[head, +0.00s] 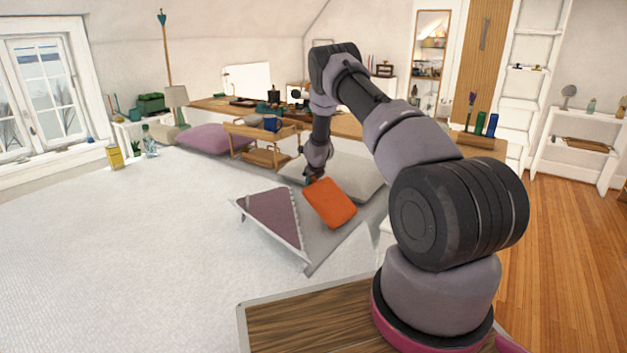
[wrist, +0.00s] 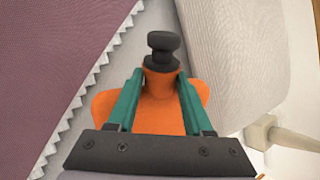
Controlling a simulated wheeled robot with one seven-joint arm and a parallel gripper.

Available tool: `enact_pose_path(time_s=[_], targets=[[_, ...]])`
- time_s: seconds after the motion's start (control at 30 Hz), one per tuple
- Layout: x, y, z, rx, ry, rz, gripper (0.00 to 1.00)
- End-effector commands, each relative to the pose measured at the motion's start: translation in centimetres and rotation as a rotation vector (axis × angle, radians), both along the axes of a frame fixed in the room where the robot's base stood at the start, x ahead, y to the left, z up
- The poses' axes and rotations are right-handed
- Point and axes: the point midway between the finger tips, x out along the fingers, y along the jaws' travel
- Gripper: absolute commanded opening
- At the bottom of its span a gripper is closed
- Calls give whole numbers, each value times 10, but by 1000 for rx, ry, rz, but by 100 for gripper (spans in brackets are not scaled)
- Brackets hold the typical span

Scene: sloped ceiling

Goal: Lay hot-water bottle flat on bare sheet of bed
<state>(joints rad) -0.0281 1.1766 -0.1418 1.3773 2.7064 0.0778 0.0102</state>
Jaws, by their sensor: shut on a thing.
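The orange hot-water bottle (head: 330,203) hangs from my gripper (head: 312,176) in the head view, tilted, over the grey sheet (head: 345,236) of the bed. In the wrist view my gripper's green fingers (wrist: 153,103) are shut on the neck of the hot-water bottle (wrist: 160,112), just below its black stopper (wrist: 163,48). Whether the bottle's lower end touches the sheet cannot be told. The bare grey sheet also shows in the wrist view (wrist: 108,100), between a purple cloth and a pale pillow.
A purple cloth with a serrated pale edge (head: 272,215) lies left of the bottle. A pale pillow (head: 350,176) lies behind it. A wooden rack (head: 262,140) and a mauve cushion (head: 205,139) are farther back. A wide white surface fills the left.

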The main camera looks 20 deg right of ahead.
Motion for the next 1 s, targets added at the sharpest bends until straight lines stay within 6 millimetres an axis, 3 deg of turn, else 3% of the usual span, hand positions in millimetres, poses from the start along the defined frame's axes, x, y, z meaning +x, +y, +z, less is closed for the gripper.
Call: enact_pose_path(time_s=[0.6,1.0], targets=[[18,10,-24,-67,115,2,2],[19,10,-25,-75,126,1,2]])
